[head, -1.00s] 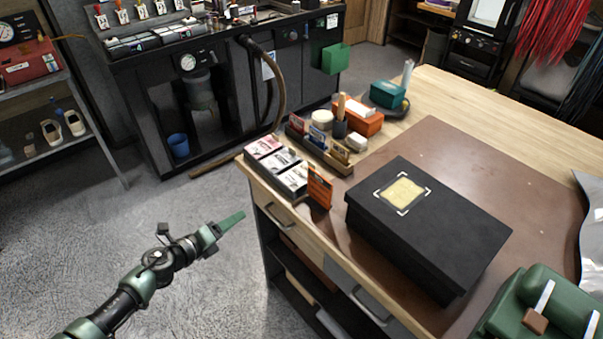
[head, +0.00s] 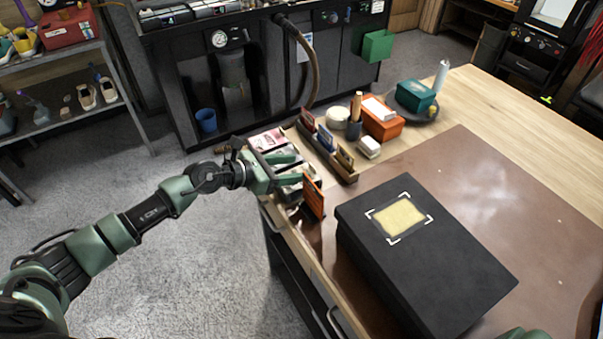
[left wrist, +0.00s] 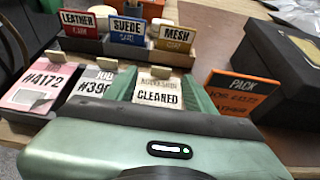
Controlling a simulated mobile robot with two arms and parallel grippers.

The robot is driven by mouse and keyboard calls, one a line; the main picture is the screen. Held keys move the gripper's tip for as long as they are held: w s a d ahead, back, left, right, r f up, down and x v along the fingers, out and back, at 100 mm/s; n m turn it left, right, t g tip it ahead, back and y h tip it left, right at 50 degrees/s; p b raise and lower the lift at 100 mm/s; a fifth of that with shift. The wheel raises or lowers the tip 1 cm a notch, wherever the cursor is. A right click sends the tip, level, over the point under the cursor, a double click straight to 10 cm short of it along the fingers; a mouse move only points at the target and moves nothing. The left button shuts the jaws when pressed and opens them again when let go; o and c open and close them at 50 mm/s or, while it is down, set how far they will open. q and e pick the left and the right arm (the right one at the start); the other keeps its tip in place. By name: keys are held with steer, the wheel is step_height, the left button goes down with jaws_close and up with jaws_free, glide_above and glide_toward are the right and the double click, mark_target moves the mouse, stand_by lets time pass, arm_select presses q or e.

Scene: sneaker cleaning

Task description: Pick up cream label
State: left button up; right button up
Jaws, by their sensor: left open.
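The cream label (left wrist: 158,97), printed "CLEANED", stands in the left wrist view at the right end of a row of labels, with a small pale tab at its top. In the head view the fingers partly hide the labels.
A pink label (left wrist: 38,85) and a white label (left wrist: 90,88) stand left of the cream one. An orange "PACK" card (head: 314,197) is close on the right, then a black box (head: 430,260). Behind is a holder with leather, suede and mesh cards (left wrist: 172,40).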

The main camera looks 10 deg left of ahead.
mark_target(312, 166)
arm_select(q)
steer(key=p+x, duration=0.1)
steer(key=x, duration=0.4)
steer(key=shift+d, duration=0.15)
steer(key=shift+s, duration=0.1)
jaws_close()
